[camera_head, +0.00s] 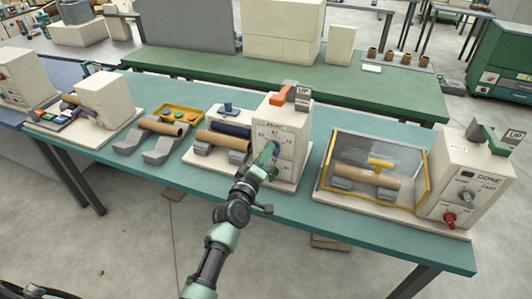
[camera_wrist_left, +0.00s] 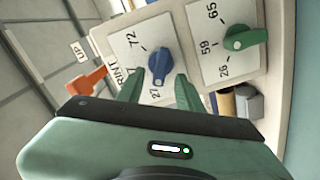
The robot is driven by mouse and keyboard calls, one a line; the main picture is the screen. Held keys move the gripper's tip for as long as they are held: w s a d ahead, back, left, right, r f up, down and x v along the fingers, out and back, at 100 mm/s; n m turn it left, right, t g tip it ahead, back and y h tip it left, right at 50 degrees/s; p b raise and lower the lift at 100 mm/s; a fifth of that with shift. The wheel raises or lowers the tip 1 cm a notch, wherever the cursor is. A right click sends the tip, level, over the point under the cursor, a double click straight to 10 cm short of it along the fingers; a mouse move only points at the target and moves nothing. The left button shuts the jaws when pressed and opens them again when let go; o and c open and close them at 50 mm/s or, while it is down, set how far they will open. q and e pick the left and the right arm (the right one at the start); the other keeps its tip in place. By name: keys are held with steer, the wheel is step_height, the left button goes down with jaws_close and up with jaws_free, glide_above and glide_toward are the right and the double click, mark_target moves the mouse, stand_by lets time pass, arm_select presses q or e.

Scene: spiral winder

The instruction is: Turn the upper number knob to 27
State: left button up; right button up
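The upper number knob (camera_wrist_left: 161,64) is blue and sits on a white dial plate marked 72 and 27, below the PRINT label. Its bar runs roughly toward the 27 side in the left wrist view; its exact setting is hard to tell. My left gripper (camera_wrist_left: 157,80) is open, its two green fingers pointing at the knob, one to each side. I cannot tell whether they touch it. My right gripper is not in view.
A green lower knob (camera_wrist_left: 245,39) sits on a second plate marked 65, 59 and 26. An orange lever (camera_head: 282,95) beside an UP sign tops the machine. A clear-covered case (camera_head: 322,175) and a DONE machine (camera_head: 468,180) stand to the right on the teal table (camera_head: 310,212).

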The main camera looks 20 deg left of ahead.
arm_select(q)
steer(key=s, duration=0.6)
steer(key=shift+s+b, duration=0.35)
steer(key=shift+s, duration=0.05)
steer(key=shift+a, duration=0.1)
